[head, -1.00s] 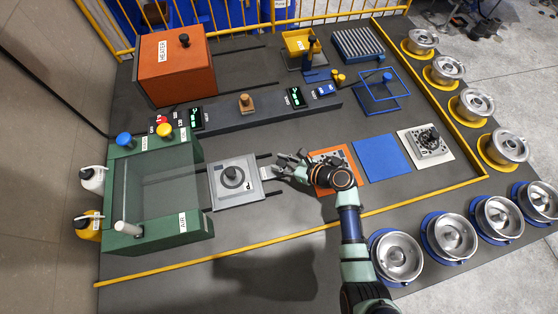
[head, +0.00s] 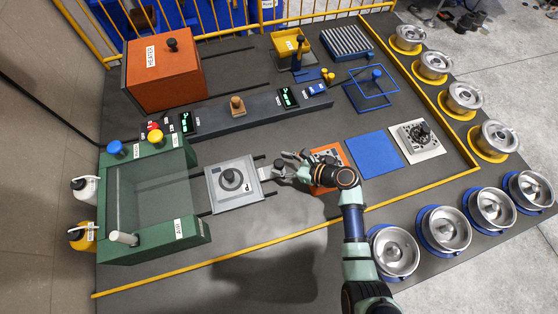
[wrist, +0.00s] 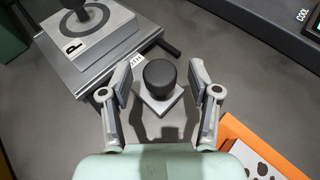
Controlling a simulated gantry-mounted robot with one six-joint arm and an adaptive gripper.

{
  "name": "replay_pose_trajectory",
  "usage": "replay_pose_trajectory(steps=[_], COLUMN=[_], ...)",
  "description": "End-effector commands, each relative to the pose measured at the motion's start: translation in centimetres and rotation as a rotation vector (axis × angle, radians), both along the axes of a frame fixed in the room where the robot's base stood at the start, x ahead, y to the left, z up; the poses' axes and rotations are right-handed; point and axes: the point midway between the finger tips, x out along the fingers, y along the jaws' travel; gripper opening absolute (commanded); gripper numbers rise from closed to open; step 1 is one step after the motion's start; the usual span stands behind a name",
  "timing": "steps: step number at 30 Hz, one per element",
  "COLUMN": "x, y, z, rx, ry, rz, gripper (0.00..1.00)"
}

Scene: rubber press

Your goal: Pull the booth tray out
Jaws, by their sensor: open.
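The booth tray (head: 213,203) is a grey square plate on dark rails, just right of the green booth (head: 172,232). At the tray's right edge is a handle, a black round knob (wrist: 160,77) on a small pale block (wrist: 160,102). My gripper (head: 283,166) is right of the tray, at this handle. In the wrist view my gripper (wrist: 160,88) is open, with one finger on each side of the black knob. Gaps show between fingers and knob.
An orange mat (head: 316,183) with a dark-spotted plate lies right of my gripper, partly under my arm. A blue mat (head: 374,158) lies further right. A console (head: 260,113) with displays runs behind. Bare grey table lies in front, up to a yellow rail (head: 270,247).

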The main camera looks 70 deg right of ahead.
Motion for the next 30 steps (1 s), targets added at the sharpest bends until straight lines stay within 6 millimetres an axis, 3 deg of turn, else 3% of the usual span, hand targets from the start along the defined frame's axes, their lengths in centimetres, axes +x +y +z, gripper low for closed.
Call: replay_pose_trajectory(steps=[6, 12, 17, 30], x=[-5.1, -8.5, -9.4, -9.4], y=[0.8, 1.4, 1.6, 1.6], z=[2.1, 3.6, 3.9, 3.9], rx=[-0.001, -0.001, 0.001, 0.0], ry=[0.0, -0.001, 0.0, 0.0], rz=[-0.006, -0.004, 0.0, 0.001], gripper=[0.62, 0.62, 0.62, 0.62])
